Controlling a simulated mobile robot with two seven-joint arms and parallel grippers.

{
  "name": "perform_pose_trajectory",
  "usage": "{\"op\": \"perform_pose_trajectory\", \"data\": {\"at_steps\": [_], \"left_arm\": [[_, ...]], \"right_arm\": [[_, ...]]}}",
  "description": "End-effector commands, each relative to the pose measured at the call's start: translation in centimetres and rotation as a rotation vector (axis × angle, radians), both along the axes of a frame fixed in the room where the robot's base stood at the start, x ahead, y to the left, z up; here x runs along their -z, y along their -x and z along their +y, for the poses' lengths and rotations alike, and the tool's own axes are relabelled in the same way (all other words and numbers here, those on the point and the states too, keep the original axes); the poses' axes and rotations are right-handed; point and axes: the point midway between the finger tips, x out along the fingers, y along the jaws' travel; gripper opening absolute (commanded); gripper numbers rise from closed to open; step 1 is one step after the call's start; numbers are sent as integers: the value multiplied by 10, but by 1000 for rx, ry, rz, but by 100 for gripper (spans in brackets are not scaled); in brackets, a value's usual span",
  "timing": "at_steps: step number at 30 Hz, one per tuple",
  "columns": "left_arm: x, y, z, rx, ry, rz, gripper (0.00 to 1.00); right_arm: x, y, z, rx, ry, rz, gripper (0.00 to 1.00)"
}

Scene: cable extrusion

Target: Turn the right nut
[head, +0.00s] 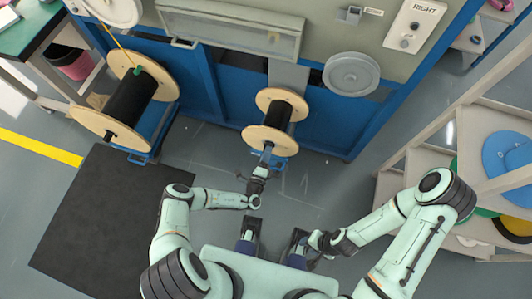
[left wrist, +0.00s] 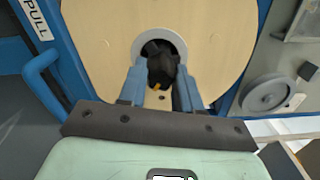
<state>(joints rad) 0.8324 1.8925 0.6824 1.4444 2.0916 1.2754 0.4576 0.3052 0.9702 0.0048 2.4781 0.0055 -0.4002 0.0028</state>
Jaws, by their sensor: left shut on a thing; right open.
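The right spool (head: 270,138) has pale wooden flanges and a black wound core and sits at the front of the blue machine. In the left wrist view, its flange (left wrist: 105,45) faces me. A black nut (left wrist: 158,58) with a small orange mark is at the flange's centre, inside a pale ring. My left gripper (head: 266,154) reaches this flange, and in the left wrist view (left wrist: 160,75) its blue-grey fingers are shut on the nut from both sides. The nut is hard to make out in the head view. My right gripper (head: 312,257) is open, low and apart from the spool.
A larger spool (head: 132,98) stands to the left by the blue machine (head: 235,85). A dark mat (head: 100,215) lies on the floor at left. Wooden shelves (head: 430,150) with coloured reels stand at right. A blue handle (left wrist: 40,75) is near the flange.

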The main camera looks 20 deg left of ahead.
Motion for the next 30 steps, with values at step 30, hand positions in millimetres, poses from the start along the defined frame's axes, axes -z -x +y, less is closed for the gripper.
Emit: {"op": "perform_pose_trajectory", "data": {"at_steps": [30], "left_arm": [[1,-1,-4,12,-961,-35,3]], "right_arm": [[-41,-2,0,-5,-3,16,43]]}}
